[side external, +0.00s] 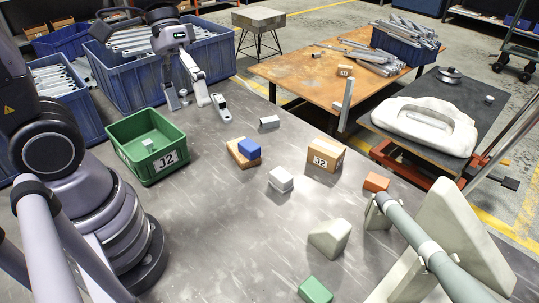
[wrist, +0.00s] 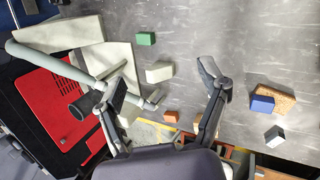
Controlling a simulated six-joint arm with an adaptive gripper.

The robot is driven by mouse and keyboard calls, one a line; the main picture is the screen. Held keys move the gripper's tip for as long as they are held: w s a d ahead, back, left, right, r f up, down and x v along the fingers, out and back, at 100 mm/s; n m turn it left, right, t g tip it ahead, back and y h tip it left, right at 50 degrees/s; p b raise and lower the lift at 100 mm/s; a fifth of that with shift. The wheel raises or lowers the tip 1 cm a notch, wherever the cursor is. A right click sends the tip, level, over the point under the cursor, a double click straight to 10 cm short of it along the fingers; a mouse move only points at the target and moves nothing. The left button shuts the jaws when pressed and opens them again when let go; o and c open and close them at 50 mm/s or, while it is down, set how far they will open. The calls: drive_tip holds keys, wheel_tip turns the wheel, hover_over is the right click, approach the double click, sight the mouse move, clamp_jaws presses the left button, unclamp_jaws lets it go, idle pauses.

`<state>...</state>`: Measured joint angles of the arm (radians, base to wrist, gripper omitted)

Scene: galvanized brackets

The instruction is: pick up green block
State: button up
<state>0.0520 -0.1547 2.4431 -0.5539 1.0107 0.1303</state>
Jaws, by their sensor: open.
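The green block (side external: 315,290) lies on the grey table at the front edge of the side view, partly cut off by the frame. In the wrist view the green block (wrist: 146,38) lies on the table at upper centre, beyond my fingertips. My gripper (side external: 196,101) is open and raised over the far left of the table, well away from the block. In the wrist view my gripper (wrist: 163,82) has its two fingers spread wide, with nothing between them.
A green bin (side external: 122,157) labelled J2 holds a small pale block. A blue block (side external: 249,147) rests on a brown block (side external: 238,157).

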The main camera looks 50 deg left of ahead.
drive_tip(key=w+d+f+n+g+h, duration=0.3)
drive_tip(key=d+f+h, duration=0.1)
drive_tip(key=d+f, duration=0.25)
drive_tip(key=n+t+h, duration=0.4)
drive_tip(key=n, duration=0.9)
hover_over(315, 289)
drive_tip(key=a, duration=1.1)
drive_tip(key=f, duration=2.1)
drive_tip(key=shift+w+d+f, duration=0.15)
drive_tip(key=shift+d+f, duration=0.05)
drive_tip(key=shift+d, duration=0.05)
drive_tip(key=x, duration=0.8)
drive_tip(key=shift+a+f, duration=0.15)
drive_tip(key=shift+x, duration=3.05)
drive_tip(key=c, duration=1.3)
